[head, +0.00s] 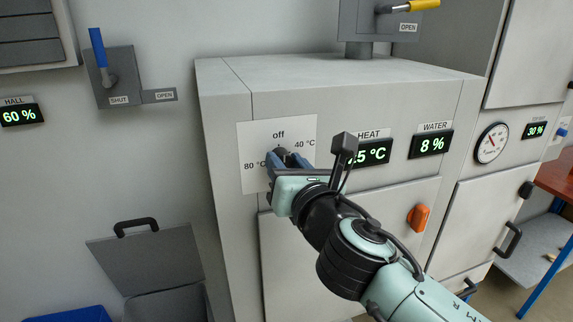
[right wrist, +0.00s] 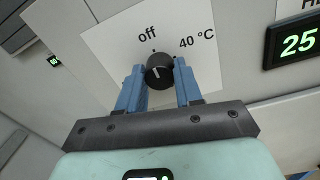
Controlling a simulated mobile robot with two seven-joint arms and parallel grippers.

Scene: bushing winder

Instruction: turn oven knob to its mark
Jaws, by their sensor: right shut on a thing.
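In the right wrist view the pointer line points up, close to the off mark. My right gripper (head: 284,158) has its two blue fingers on either side of the knob and is shut on it; it also shows in the right wrist view (right wrist: 160,84). In the head view the gripper hides most of the knob. My left gripper is in neither view.
The HEAT display (head: 374,152) is partly hidden by my arm and reads 25 in the right wrist view (right wrist: 298,42). The WATER display (head: 431,144) reads 8 %. An orange knob (head: 419,217) sits lower right on the oven front. A blue-handled lever (head: 98,48) is on the left wall.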

